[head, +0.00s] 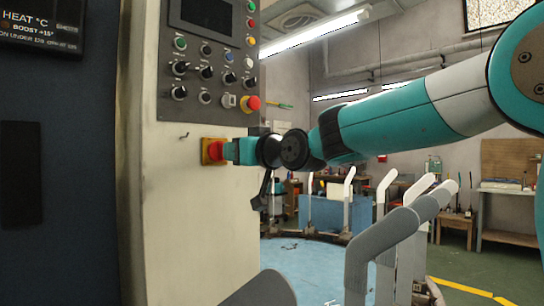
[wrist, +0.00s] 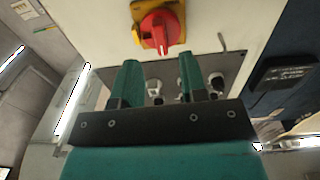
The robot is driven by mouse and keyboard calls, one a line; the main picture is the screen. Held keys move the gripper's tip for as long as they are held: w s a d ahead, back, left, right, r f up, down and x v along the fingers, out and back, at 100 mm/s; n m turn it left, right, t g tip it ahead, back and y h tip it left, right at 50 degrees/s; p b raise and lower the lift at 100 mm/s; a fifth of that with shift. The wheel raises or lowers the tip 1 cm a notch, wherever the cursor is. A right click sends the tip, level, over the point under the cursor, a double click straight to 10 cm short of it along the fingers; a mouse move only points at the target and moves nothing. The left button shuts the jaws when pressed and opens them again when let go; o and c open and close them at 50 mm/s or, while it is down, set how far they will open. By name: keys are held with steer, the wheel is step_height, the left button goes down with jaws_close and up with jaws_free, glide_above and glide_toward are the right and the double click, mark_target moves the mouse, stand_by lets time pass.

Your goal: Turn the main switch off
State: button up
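The main switch is a red rotary knob (head: 216,151) on a yellow plate (head: 205,152), low on the cream machine front. In the wrist view the red knob (wrist: 160,30) sits on its yellow plate (wrist: 174,9), with a ridge and a pale mark towards the bottom of the picture. My gripper (head: 231,151) is close in front of the knob in the head view. In the wrist view its two teal fingers (wrist: 160,62) stand apart with nothing between them, and the knob shows just past the tips. I cannot tell whether a finger touches it.
A control panel (head: 213,99) with several knobs and buttons is above the switch, including a red mushroom button (head: 250,104). A dark display panel (head: 40,28) is at the far left. Grey and white curved forms (head: 372,245) stand at lower right over a blue floor.

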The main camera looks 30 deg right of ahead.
steer(key=v, duration=1.2)
steer(key=shift+s+p, duration=0.2)
steer(key=shift+p, duration=0.2)
steer(key=shift+d, duration=0.15)
